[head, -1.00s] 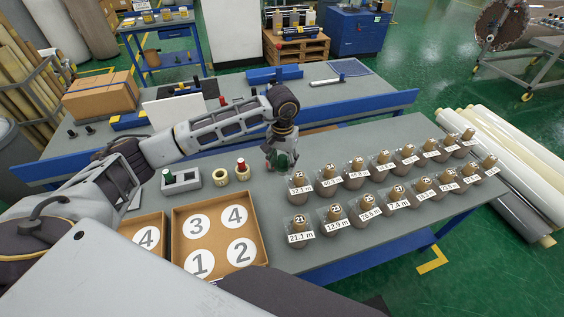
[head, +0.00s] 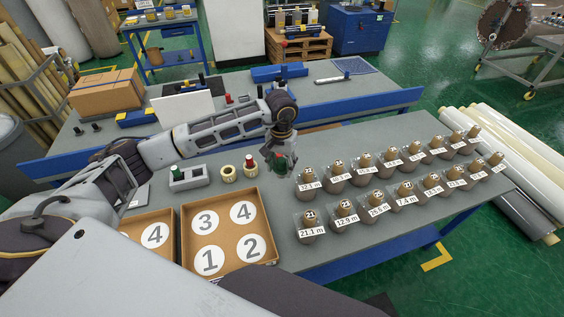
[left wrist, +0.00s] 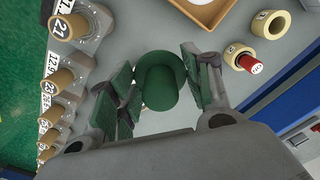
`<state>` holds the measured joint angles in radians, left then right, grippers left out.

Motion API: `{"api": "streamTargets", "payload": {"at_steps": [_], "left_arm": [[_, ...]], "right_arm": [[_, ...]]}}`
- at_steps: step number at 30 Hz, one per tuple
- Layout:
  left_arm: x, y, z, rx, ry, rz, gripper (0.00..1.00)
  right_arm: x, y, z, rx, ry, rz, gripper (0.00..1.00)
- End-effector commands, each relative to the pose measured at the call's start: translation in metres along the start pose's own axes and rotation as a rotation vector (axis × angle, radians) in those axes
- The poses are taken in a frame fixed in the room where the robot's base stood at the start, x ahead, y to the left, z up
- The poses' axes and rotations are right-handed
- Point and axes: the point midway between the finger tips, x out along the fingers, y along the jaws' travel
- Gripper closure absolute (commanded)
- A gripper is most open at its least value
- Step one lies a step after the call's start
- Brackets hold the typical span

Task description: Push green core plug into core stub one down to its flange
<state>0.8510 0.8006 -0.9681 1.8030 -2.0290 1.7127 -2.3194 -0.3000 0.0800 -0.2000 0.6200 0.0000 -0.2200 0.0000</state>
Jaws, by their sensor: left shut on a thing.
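My left gripper (head: 279,158) is shut on a green core plug (head: 280,166) and holds it above the table, left of the rows of wrapped rolls. In the left wrist view the plug (left wrist: 160,82) sits between the green finger pads. Two pale core stubs stand apart from the plug, to its left in the head view. One stub (head: 229,174) has an open bore; it also shows in the left wrist view (left wrist: 271,24). The other stub (head: 249,170) has a red plug (head: 249,159) in it. My right gripper is not in view.
A grey block with holes (head: 189,180) stands left of the stubs, with a dark plug in it. Numbered cardboard trays (head: 184,240) lie in front. Labelled wrapped rolls (head: 311,228) fill the right side. Bare table lies between the red-plugged stub and the gripper.

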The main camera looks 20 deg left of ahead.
Motion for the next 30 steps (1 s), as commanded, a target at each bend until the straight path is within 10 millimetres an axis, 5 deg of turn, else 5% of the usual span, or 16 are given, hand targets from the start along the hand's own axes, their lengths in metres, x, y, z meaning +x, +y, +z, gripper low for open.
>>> {"api": "streamTargets", "payload": {"at_steps": [14,30], "left_arm": [[0.049,-0.029,0.015,-0.053,-0.002,-0.001,0.70],[0.088,-0.145,-0.004,-0.373,-0.001,-0.001,0.70]], "right_arm": [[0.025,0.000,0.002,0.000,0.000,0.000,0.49],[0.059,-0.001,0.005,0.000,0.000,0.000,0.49]]}}
